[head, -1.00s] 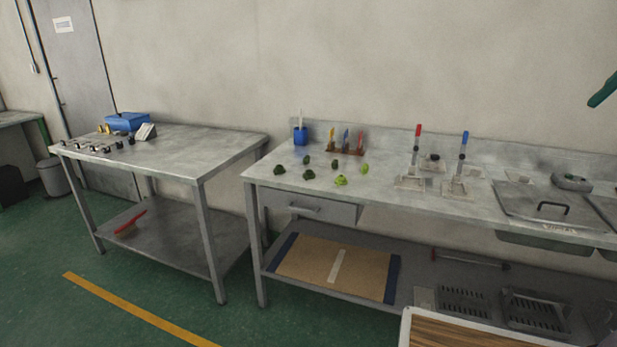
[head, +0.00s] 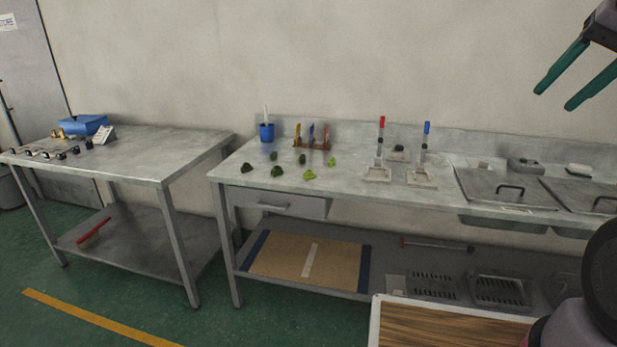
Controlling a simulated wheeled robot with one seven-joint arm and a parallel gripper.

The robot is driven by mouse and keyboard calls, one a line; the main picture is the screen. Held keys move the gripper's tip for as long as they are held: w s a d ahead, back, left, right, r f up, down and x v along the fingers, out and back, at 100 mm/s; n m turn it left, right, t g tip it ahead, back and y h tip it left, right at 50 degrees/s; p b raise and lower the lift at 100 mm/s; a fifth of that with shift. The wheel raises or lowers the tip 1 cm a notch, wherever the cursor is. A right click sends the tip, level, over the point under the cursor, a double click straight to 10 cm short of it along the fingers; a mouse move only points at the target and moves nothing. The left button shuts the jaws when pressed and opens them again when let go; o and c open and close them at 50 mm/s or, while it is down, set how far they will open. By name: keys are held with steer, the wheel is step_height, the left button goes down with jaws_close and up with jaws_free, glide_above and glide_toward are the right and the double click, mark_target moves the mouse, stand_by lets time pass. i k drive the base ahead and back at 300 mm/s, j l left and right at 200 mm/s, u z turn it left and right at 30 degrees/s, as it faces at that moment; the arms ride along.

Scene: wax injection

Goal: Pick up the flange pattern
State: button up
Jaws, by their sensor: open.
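Several small green wax patterns lie on the left part of the steel workbench (head: 345,180). Some are dark green, like the ones at the front left (head: 246,168) and front middle (head: 277,172); two are lime green, one at the front (head: 309,174) and one farther right (head: 332,161). They are too small to tell which is the flange pattern. My gripper (head: 555,99) is at the upper right, with two teal fingers spread apart and nothing between them. It appears in the air, well to the right of the patterns.
A blue cup (head: 267,132) and a rack of coloured tools (head: 312,143) stand behind the patterns. Red-topped (head: 380,150) and blue-topped (head: 424,155) upright devices stand to the right, then lidded basins (head: 505,187). A second steel table (head: 150,152) is at left.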

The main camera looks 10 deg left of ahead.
mark_target(308, 175)
steer(key=i+j+z, duration=0.1)
steer(key=j, duration=0.25)
steer(key=i+j, duration=0.25)
steer(key=i+j+z, duration=0.15)
steer(key=j, duration=0.3)
steer(key=i+j, duration=0.1)
steer(key=j, duration=0.25)
steer(key=i+j+z, duration=0.15)
steer(key=j, duration=0.25)
steer(key=i+j, duration=0.15)
steer(key=j, duration=0.2)
steer(key=i+j+z, duration=0.15)
steer(key=j, duration=0.25)
steer(key=k, duration=0.05)
